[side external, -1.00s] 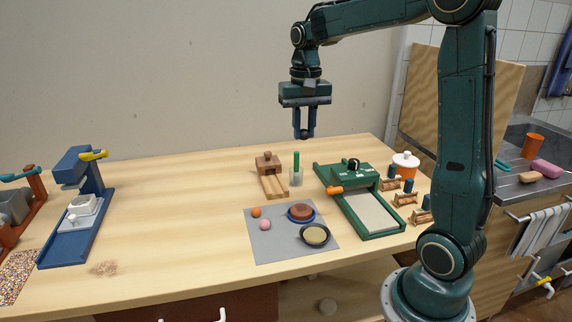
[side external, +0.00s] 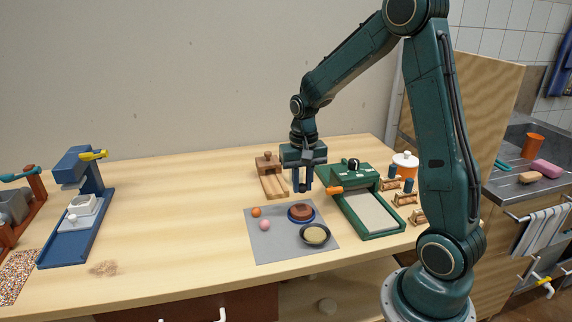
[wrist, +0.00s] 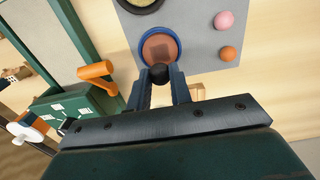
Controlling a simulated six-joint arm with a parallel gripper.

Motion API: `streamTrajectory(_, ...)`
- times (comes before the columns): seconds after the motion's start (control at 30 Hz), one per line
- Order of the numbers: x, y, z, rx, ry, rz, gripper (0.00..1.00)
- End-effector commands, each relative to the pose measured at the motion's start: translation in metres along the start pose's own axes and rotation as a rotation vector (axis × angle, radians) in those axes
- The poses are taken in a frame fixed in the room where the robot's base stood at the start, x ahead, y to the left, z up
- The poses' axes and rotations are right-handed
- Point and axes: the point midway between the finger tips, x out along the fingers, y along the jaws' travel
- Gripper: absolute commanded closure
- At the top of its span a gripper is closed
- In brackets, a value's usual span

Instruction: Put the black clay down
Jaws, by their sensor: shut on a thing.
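My gripper (side external: 303,187) points down, just above and behind the blue-rimmed dish (side external: 290,217) holding a reddish-brown round piece (side external: 301,212). In the wrist view my gripper (wrist: 159,80) is shut on a small ball of black clay (wrist: 159,73). There the ball overlaps the near part of the brown piece (wrist: 160,46) and the blue rim (wrist: 143,42). The dish stands on a grey mat (side external: 275,245) with an orange ball (side external: 256,212), a pink ball (side external: 264,225) and a dark bowl (side external: 314,235) with pale contents.
A green slab press (side external: 370,205) with an orange handle stands right of the mat. A wooden block tool (side external: 270,178) stands behind it. The table between scale and mat is clear, save for a brown stain.

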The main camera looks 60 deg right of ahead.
Motion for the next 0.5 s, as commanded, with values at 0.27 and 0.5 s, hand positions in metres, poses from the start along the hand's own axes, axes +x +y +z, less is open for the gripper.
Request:
streamTrajectory(0.27, 0.007, 0.0, 0.0, 0.0, 0.001, 0.0, 1.0)
streamTrajectory(0.5, 0.025, 0.0, 0.001, 0.0, -0.003, 0.001, 1.0)
